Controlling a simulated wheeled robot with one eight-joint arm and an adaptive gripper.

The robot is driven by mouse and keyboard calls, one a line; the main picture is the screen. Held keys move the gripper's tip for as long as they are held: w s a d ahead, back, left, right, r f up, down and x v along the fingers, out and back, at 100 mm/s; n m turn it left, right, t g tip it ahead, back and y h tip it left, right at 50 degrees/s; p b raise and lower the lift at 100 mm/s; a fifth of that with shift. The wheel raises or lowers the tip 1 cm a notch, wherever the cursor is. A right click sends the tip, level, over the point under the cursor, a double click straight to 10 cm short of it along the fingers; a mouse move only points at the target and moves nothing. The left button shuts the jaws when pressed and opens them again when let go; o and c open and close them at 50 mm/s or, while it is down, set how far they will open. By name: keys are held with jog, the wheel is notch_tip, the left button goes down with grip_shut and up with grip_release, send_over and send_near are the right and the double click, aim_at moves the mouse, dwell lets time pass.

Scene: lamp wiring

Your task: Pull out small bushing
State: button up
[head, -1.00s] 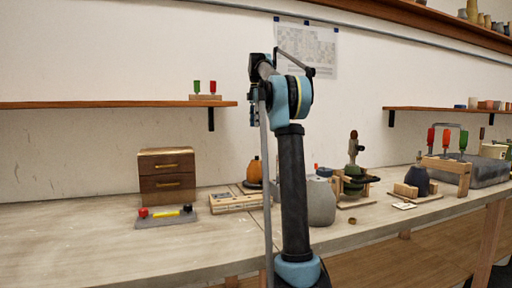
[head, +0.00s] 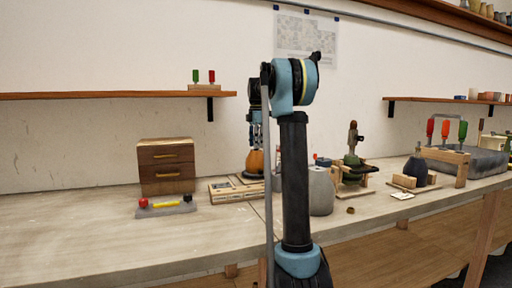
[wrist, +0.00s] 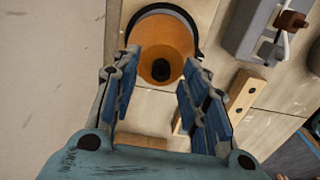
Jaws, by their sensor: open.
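An orange lamp body (head: 255,161) stands on the bench behind my arm. In the wrist view the orange body (wrist: 160,38) shows from above, with a small dark round spot (wrist: 162,70) at its near side. I cannot tell whether this spot is the small bushing or a hole. My gripper (wrist: 160,64) is open, its blue-padded fingers on either side of the dark spot, with nothing between them. In the head view my gripper (head: 256,143) points down just above the orange body.
A wooden drawer box (head: 166,168) and a grey block with red, yellow and black parts (head: 165,206) stand to the left. A grey vase (head: 321,191) and a wooden stand with a green vessel (head: 353,178) are to the right. A small brown ring (head: 350,210) lies near the bench front.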

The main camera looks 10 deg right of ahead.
jog(key=shift+f, duration=0.5)
grip_shut()
jog(key=c, duration=0.8)
grip_release()
jog(key=shift+c, duration=0.2)
grip_shut()
jog(key=shift+r, duration=0.75)
jog(key=shift+r, duration=2)
